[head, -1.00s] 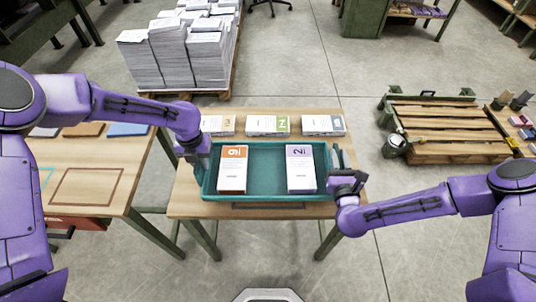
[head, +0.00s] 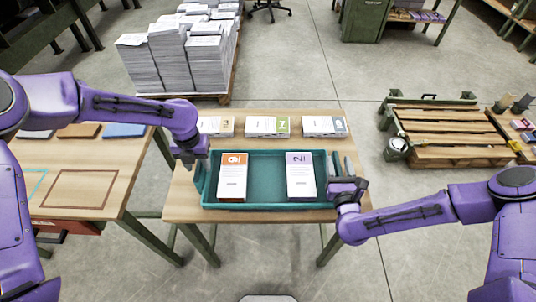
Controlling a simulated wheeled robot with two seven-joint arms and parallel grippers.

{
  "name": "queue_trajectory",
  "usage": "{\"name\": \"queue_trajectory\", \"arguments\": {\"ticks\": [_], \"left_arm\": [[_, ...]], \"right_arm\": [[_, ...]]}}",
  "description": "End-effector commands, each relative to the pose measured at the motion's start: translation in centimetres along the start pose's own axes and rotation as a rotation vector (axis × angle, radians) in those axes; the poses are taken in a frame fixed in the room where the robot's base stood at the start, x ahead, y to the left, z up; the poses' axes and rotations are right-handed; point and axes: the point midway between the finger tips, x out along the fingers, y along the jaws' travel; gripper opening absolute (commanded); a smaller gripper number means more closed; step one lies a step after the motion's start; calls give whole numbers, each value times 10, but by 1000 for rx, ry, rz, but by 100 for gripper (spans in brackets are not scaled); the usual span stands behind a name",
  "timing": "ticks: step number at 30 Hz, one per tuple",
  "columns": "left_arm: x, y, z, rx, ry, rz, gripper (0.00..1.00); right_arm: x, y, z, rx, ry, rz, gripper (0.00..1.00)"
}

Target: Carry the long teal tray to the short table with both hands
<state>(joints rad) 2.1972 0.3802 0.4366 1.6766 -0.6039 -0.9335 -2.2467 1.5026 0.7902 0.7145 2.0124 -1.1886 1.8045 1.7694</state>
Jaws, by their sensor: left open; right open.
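The long teal tray (head: 265,206) lies on a small wooden table (head: 180,207) in the middle of the head view. It holds an orange-and-white stack (head: 233,178) on its left and a purple-and-white stack (head: 300,177) on its right. My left gripper (head: 194,166) is open at the tray's left end. My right gripper (head: 341,164) is open at the right end, with its two fingers showing apart. Neither gripper holds the tray. Whether any finger touches its ends I cannot tell.
Several paper stacks (head: 268,126) line the table's back edge. Another wooden table (head: 130,165) stands at left with outlined areas on it. A pallet of tall paper piles (head: 180,60) is behind. A wooden pallet (head: 450,135) lies at right. The floor in front is clear.

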Motion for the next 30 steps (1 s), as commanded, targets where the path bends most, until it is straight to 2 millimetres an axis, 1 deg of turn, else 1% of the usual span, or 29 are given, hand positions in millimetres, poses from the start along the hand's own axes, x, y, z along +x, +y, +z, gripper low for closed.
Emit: {"name": "queue_trajectory", "arguments": {"ticks": [1,3,7,10,13,15,17,19,24,27,30], "left_arm": [[-15,0,1,1,-6,0,47],[-34,0,1,1,-5,0,47],[-64,0,0,1,-4,0,47],[-80,0,0,0,-2,1,47],[-88,0,0,1,0,1,47],[-90,0,0,1,0,1,47],[-90,0,0,1,0,1,47],[-90,0,0,1,0,1,47],[-90,0,0,1,0,1,47],[-89,0,0,1,0,1,47],[-89,0,0,1,0,1,47]], "right_arm": [[0,0,0,0,0,0,47],[0,0,0,0,0,0,47],[0,0,0,0,0,1,47],[0,0,0,0,0,1,47],[-1,0,0,0,0,1,47],[-5,0,0,0,1,2,47],[-14,0,-1,0,3,2,47],[-29,0,-1,1,4,2,47],[-74,0,-1,3,6,0,47],[-96,0,-1,3,4,0,47],[-111,0,-1,1,2,0,47]]}}
